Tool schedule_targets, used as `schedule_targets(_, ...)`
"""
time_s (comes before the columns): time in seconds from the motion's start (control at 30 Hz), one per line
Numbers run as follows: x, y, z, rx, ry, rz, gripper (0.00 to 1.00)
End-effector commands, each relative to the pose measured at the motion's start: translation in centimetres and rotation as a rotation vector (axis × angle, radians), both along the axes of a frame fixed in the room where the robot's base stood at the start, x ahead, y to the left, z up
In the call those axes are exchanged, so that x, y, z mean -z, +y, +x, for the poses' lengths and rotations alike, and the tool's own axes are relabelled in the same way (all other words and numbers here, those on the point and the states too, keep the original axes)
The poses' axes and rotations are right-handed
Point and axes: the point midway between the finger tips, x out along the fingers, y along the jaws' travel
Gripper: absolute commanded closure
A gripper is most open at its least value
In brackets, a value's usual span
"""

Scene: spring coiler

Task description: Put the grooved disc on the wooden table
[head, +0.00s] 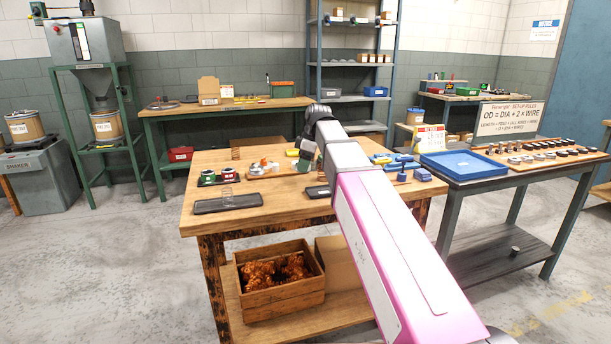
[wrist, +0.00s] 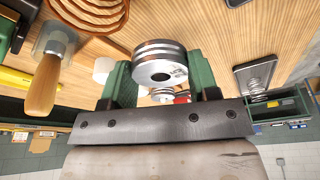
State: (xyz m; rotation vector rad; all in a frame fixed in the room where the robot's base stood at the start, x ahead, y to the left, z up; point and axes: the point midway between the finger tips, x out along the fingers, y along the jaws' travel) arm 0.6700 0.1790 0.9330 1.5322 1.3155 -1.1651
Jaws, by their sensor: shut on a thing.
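The grooved disc (wrist: 158,62) is a silvery metal disc with dark grooves around its rim and a hole in its face. In the wrist view my gripper (wrist: 156,72) is shut on it, with a green finger on each side. The wooden table (head: 285,207) stands in the middle of the head view; its top also shows behind the disc in the wrist view (wrist: 218,32). The disc is over the tabletop, but I cannot tell the gap. In the head view my arm hides the disc and the fingertips.
A wooden-handled tool (wrist: 44,86) and a copper coil (wrist: 92,12) lie near the gripper. A side table (head: 497,180) stands right.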

Motion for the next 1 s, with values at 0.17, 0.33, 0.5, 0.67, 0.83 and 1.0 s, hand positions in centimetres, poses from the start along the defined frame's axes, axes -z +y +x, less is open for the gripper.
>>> schedule_targets(0.17,0.6,-0.4,-0.3,-0.001,0.000,0.000,0.86)
schedule_targets(0.33,2.4,-0.4,-0.3,-0.001,0.001,0.000,0.86)
schedule_targets(0.5,4.2,-0.4,-0.3,-0.001,0.000,0.000,0.86)
schedule_targets(0.67,4.2,-0.3,-0.2,-0.001,-0.001,0.001,0.86)
schedule_targets(0.83,4.4,-0.3,-0.2,-0.001,-0.001,0.000,0.86)
schedule_targets(1.0,4.5,-0.3,-0.2,-0.001,-0.001,0.000,0.19)
